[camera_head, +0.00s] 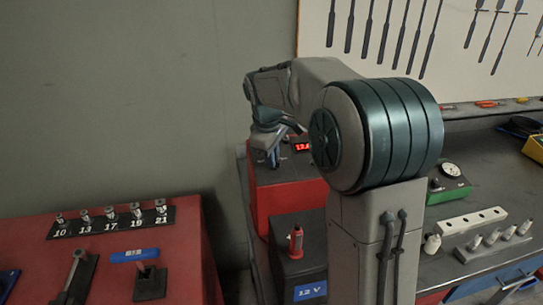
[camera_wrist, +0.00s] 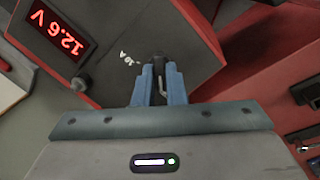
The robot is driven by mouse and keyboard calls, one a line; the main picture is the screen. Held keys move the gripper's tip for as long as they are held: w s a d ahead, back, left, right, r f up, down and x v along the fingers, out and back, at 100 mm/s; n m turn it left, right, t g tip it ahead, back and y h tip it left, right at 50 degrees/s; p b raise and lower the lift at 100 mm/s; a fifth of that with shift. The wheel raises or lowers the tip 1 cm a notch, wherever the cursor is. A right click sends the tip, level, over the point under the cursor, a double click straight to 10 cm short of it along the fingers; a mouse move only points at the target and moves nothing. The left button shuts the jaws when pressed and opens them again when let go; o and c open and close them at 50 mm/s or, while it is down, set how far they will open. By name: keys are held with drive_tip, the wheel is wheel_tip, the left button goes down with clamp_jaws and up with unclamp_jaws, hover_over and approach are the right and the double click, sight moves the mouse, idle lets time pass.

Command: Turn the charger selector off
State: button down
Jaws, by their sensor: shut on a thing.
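The charger (camera_head: 281,190) is a red box with a dark sloped top, standing behind my arm in the head view. Its red display (camera_wrist: 62,32) reads 12.6 V in the wrist view. My gripper (camera_wrist: 160,82) reaches down to the charger's dark panel (camera_wrist: 120,30). Its two blue fingers are shut on a small dark knob, the selector (camera_wrist: 159,59), beside a white "10 A" mark. The fingers hide most of the knob, so I cannot tell where it points. A separate dark knob (camera_wrist: 80,84) sits below the display.
A dark battery (camera_head: 300,262) marked 12 V, with a red terminal cover (camera_head: 296,241), stands in front of the charger. A red cabinet (camera_head: 190,235) with numbered sockets is at left. A workbench (camera_head: 490,240) with several tools is at right.

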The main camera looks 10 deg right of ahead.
idle(0.3)
drive_tip(key=c, duration=1.5)
unclamp_jaws()
drive_tip(key=r, duration=0.4)
drive_tip(key=s+a+r, duration=0.1)
drive_tip(key=r, duration=0.4)
drive_tip(key=s+a+r, duration=0.1)
drive_tip(key=r, duration=0.3)
drive_tip(key=shift+r+b, duration=0.25)
drive_tip(key=shift+b, duration=0.05)
